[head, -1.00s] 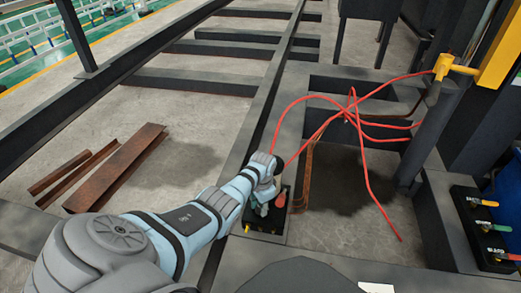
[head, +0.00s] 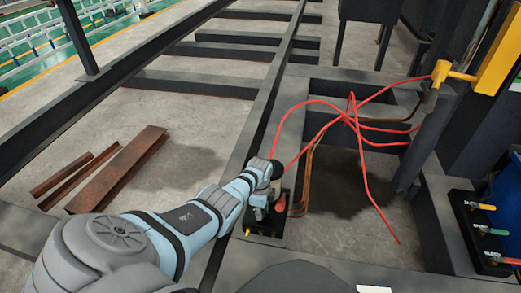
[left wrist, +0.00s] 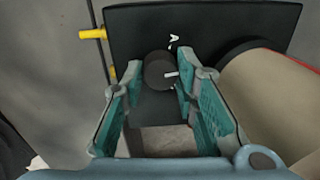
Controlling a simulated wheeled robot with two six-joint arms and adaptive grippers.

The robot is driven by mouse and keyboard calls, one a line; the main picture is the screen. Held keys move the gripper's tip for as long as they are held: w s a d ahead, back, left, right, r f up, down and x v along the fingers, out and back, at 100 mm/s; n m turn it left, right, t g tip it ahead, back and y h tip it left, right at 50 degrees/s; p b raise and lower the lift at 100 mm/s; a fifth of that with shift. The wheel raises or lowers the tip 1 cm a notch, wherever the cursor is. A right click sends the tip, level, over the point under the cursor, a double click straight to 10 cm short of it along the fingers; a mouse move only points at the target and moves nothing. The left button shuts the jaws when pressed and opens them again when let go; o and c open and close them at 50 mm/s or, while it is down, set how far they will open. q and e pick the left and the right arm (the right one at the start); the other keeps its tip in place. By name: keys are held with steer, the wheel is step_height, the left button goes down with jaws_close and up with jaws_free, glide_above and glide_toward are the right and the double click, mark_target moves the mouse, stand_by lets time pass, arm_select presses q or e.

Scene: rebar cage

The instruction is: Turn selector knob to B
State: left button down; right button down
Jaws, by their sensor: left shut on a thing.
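The selector knob (left wrist: 155,65) is a round black knob with a white pointer mark, on a dark control panel (left wrist: 225,22). In the left wrist view the pointer mark points right, and a white letter A stands above and right of the knob. No letter B can be made out. My left gripper (left wrist: 160,73) has its teal fingers on both sides of the knob and is shut on it. In the head view my left gripper (head: 263,208) is over the small black box (head: 265,238), hiding the knob. My right gripper is not in view.
Red cables (head: 365,160) loop above the frame to the right. Another black panel with coloured levers (head: 478,228) stands at the far right. Rusty steel bars (head: 120,170) lie on the floor at left.

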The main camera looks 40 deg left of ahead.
arm_select(q)
steer(key=shift+m, duration=0.7)
steer(key=c, duration=1.3)
jaws_free()
steer(key=shift+r, duration=0.1)
steer(key=r, duration=1.1)
steer(key=shift+s+d+r, duration=0.1)
steer(key=shift+s+r, duration=0.2)
steer(key=shift+r, duration=0.1)
